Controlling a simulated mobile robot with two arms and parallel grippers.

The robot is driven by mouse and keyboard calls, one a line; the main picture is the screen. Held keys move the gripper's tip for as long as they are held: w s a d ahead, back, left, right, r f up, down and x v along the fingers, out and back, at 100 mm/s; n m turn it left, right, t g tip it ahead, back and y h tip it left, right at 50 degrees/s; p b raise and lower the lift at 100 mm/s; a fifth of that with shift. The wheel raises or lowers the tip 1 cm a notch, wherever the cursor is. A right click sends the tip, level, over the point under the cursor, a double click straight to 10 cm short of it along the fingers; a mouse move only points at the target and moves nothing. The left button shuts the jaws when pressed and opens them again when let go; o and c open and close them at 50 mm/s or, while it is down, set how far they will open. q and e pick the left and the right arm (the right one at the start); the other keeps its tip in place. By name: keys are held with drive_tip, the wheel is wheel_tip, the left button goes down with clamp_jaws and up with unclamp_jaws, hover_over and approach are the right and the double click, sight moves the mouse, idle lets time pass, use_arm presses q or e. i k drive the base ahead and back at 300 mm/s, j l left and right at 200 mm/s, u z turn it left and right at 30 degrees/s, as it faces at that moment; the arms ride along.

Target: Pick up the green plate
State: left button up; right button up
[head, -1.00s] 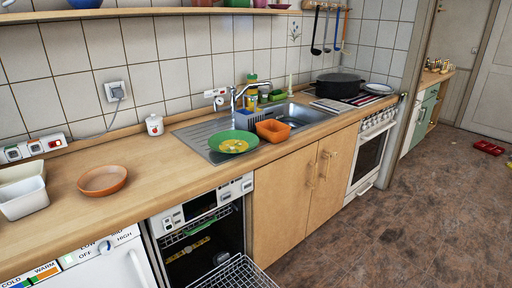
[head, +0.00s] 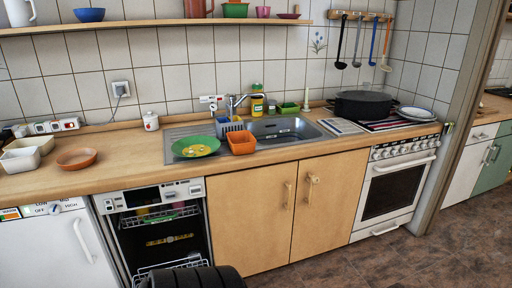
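The green plate (head: 182,141) lies on the left part of the metal sink unit, on its ribbed drainer. It has yellow marks or food in its middle and looks slightly tilted. An orange square bowl (head: 241,142) stands right beside it on the right. A dark ribbed part of my body shows at the bottom edge, below the dishwasher. Neither of my grippers shows in the head view.
The dishwasher (head: 155,196) below the plate stands open with its racks showing. A tap (head: 232,103) rises behind the plate. A brown bowl (head: 77,158) and white containers (head: 20,160) stand on the left counter. A black pot (head: 362,104) is on the stove. The counter between bowl and sink is mostly clear.

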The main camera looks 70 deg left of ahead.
sight(200, 146)
drive_tip(key=i+u, duration=0.3)
drive_tip(key=i, duration=0.2)
drive_tip(key=i+l+u, duration=0.1)
drive_tip(key=i+u, duration=0.15)
drive_tip(key=i, duration=0.2)
drive_tip(key=i+l+u, duration=0.3)
drive_tip(key=i, duration=0.2)
drive_tip(key=i+j+u, duration=0.1)
drive_tip(key=u, duration=0.3)
drive_tip(key=i+u, duration=0.2)
drive_tip(key=u, duration=0.2)
drive_tip(key=i+u, duration=0.2)
drive_tip(key=u, duration=0.25)
drive_tip(key=i+u, duration=0.15)
drive_tip(key=u, duration=0.25)
drive_tip(key=i+u, duration=0.15)
drive_tip(key=u, duration=0.25)
